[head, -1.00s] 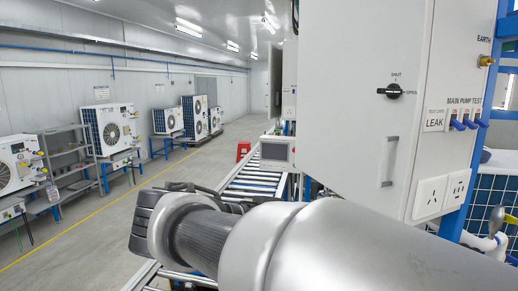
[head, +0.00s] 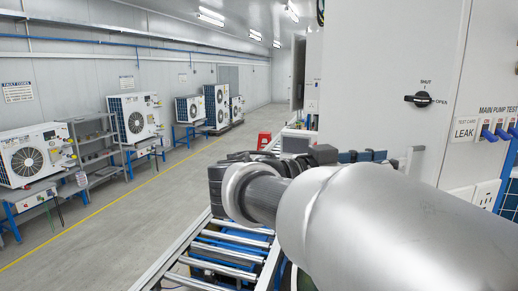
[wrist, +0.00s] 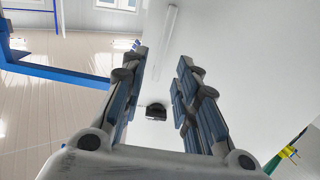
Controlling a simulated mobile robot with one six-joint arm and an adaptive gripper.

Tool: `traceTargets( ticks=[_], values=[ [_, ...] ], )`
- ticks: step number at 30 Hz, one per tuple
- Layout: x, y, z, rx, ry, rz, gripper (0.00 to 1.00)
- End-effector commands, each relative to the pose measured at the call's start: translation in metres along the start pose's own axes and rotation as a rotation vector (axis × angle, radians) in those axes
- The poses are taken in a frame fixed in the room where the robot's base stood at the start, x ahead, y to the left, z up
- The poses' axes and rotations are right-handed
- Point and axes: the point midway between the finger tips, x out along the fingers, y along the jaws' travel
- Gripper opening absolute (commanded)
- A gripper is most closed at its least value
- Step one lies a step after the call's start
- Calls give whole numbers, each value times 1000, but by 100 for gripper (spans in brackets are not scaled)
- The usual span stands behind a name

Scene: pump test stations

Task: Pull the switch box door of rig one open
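The switch box door (head: 385,60) is a plain light-grey panel at the right of the head view; it fills much of the wrist view (wrist: 240,50). A black rotary knob (head: 418,99) is on it, turned toward OPEN; it also shows in the wrist view (wrist: 156,111). The pale upright bar handle (head: 414,164) is partly hidden behind my arm. In the wrist view the bar (wrist: 173,30) lies beyond my fingertips, apart from them. My gripper (wrist: 162,56) is open and empty, its two blue-padded fingers spread. I see no clear gap at the door edge.
Blue switches (head: 495,132) and sockets (head: 487,194) are on the panel at the right. A roller conveyor (head: 225,255) runs below my arm. Outdoor units line the left wall. The grey floor aisle is clear.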

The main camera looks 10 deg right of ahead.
Motion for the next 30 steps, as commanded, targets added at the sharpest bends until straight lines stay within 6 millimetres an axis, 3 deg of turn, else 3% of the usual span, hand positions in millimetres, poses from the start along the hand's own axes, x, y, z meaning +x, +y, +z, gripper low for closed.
traceTargets(
  ticks=[3,10,22,30],
  values=[
    [26,2,-2,0,0,6,28],
    [56,1,-1,0,-1,3,28],
    [64,0,0,0,-1,-1,28],
    [63,0,0,0,-1,0,11]
  ],
)
